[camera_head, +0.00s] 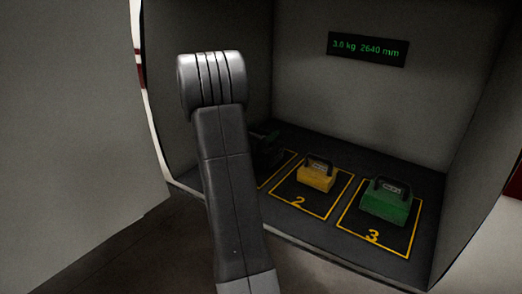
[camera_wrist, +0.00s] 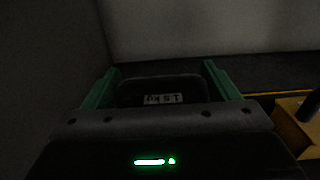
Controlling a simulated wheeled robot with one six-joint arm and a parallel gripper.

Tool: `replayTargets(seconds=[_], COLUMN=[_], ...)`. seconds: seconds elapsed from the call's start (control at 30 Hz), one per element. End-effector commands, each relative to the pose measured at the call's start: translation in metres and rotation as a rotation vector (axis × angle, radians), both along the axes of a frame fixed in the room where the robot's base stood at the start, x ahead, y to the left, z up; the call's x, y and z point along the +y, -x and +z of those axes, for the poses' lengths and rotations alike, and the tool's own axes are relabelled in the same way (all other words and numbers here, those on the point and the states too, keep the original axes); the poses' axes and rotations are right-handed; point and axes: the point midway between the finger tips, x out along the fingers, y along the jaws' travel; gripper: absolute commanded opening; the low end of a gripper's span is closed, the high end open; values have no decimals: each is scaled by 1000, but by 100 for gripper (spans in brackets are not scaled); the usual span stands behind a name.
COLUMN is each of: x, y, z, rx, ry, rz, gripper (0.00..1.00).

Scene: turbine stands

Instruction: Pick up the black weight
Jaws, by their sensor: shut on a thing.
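The black weight (camera_wrist: 160,88) is dark, with a pale label, and sits between the two green fingers of my gripper (camera_wrist: 161,70) in the wrist view. The fingers are shut on it, one at each side. In the head view the black weight (camera_head: 266,152) is a dark shape at the left of the bay floor, partly hidden behind my arm. Whether its underside touches the floor is not clear.
A yellow weight (camera_head: 316,178) stands on square 2 and a green weight (camera_head: 385,204) on square 3, to the right. Grey walls enclose the bay. A display (camera_head: 368,49) on the back wall reads 3.0 kg 2640 mm.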

Motion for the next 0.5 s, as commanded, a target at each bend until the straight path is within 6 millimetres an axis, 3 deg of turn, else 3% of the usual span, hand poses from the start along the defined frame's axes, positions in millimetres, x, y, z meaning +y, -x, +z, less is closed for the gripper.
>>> replayTargets(seconds=[0.27, 0.5], x=[0, 0], y=[-1, -1], z=[9, 43], rx=[-9, -11], ry=[0, 0], rz=[-1, -1], gripper=[40, 40])
